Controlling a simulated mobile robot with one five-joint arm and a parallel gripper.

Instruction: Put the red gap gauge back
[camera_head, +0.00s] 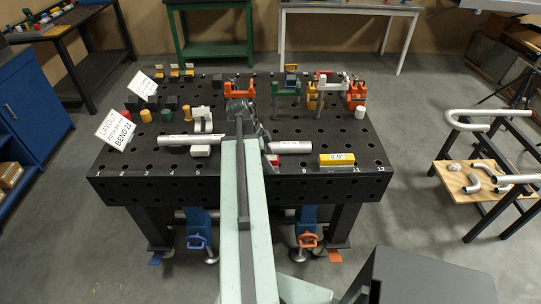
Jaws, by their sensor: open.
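A small red piece (273,160), perhaps the red gap gauge, shows just right of my arm near the tube on the black hole-patterned table (240,191). My arm hides part of it, and its shape is hard to tell. My gripper (241,108) is over the middle of the table, beyond the red piece. It looks open, and I see nothing held in it; its fingertips are small and dark against the table. A silver tube (290,147) runs left to right, partly hidden behind my arm.
A yellow block marked 9.0" (337,159) sits at the front right. Orange (239,90) and green (286,88) clamps stand along the back. White signs (115,130), coloured cylinders (167,115) and a white fixture (202,122) are at left. The right front corner is mostly clear.

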